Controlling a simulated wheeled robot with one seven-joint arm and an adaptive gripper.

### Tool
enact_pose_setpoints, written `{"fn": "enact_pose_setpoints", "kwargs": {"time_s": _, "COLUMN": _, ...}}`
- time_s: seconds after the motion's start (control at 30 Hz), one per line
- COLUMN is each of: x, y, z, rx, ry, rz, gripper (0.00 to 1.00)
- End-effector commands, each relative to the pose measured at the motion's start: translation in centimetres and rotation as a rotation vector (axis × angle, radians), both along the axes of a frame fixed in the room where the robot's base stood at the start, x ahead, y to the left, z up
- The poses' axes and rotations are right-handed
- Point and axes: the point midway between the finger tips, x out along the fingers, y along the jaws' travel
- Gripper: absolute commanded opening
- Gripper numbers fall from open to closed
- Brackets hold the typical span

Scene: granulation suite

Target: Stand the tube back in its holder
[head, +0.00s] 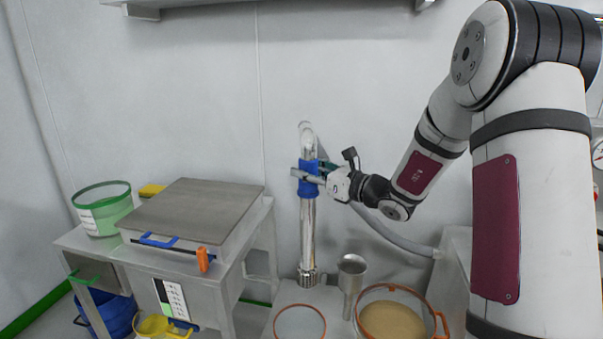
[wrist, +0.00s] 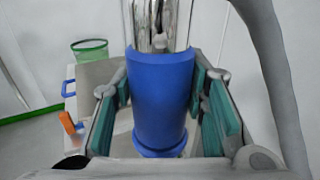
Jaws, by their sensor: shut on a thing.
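The tube (head: 308,235) is a shiny metal suction-type pipe with a bent top, a blue sleeve and a ridged lower end. It stands nearly upright. My gripper (head: 307,178) is shut on the blue sleeve; in the wrist view its green pads lie on both sides of the sleeve (wrist: 162,100). The tube's lower end shows just above or at the far edge of the steel table; I cannot tell whether it touches. A steel cup with a flared mouth (head: 352,268), which looks like the holder, stands just right of the tube's lower end, apart from it in the picture.
An orange-rimmed bowl of tan powder (head: 393,318) is right of the cup, and an orange ring (head: 300,325) lies in front. A grey hose (head: 395,235) runs behind. At left, a bench carries a flat steel plate (head: 190,208) and a green-rimmed tub (head: 103,210).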

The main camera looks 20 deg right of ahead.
Motion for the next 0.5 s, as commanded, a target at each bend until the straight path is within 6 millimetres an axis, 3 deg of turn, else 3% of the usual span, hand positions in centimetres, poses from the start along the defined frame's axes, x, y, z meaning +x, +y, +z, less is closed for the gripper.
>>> {"fn": "enact_pose_setpoints", "kwargs": {"time_s": 0.5, "x": 1.2, "y": -5.5, "z": 0.1, "rx": 0.0, "ry": -0.004, "rz": -0.088, "gripper": 0.0}}
